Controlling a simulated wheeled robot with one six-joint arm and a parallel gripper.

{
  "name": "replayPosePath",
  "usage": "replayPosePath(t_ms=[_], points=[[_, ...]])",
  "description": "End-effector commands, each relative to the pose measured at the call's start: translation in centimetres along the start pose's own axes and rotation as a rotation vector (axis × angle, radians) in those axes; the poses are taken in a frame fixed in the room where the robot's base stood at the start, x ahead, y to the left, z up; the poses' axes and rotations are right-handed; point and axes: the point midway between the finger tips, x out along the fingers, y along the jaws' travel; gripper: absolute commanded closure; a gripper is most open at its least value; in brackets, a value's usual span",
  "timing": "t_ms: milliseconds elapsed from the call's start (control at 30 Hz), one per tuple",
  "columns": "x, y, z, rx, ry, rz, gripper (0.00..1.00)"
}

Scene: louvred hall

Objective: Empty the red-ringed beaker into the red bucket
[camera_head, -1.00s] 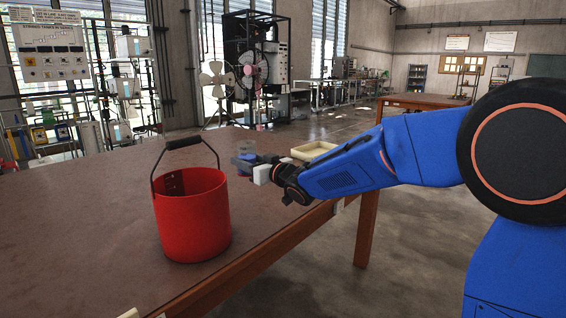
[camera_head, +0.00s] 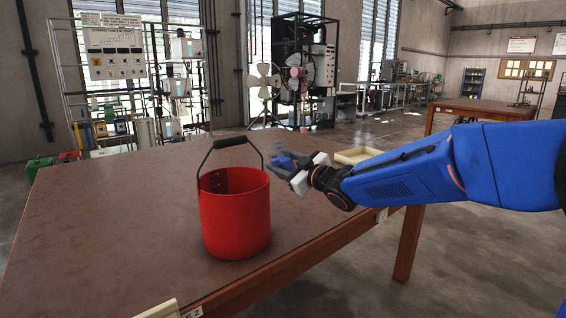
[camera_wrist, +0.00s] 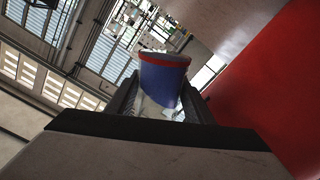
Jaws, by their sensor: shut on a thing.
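The red bucket (camera_head: 235,212) stands upright on the brown table, its dark-gripped handle raised. My gripper (camera_head: 288,166) is just right of and behind the bucket's rim, at about rim height. It is shut on a clear beaker with blue contents (camera_head: 283,161). In the wrist view the beaker (camera_wrist: 164,76) sits between the two fingers (camera_wrist: 160,98), with a red ring at its rim. The lower edge of the blue slants across the glass, and the background is tilted. The bucket's red wall (camera_wrist: 275,85) fills the right side there. The bucket's inside bottom is hidden.
The brown table (camera_head: 110,225) is mostly clear left of the bucket. A shallow cream tray (camera_head: 357,156) lies behind my gripper at the table's right side. A pale label block (camera_head: 160,310) is at the front edge. Fans and racks stand well beyond.

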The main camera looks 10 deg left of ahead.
Motion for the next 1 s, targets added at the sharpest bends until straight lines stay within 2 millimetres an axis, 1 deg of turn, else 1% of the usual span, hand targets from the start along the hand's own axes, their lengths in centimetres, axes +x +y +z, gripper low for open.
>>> replayPosePath(t_ms=[33, 333, 500, 700, 933, 1000], points=[[0.0, -0.3, -0.5, -0.04, 0.003, -0.001, 0.8], [0.0, -1.6, -2.1, -0.312, 0.003, 0.0, 0.8], [0.0, -1.5, -2.1, -0.316, 0.002, 0.001, 0.8], [0.0, -1.8, -2.5, -0.39, 0.001, 0.0, 0.8], [0.0, -1.8, -2.5, -0.395, 0.001, 0.001, 0.8], [0.0, -1.7, -2.7, -0.423, 0.002, 0.001, 0.8]])
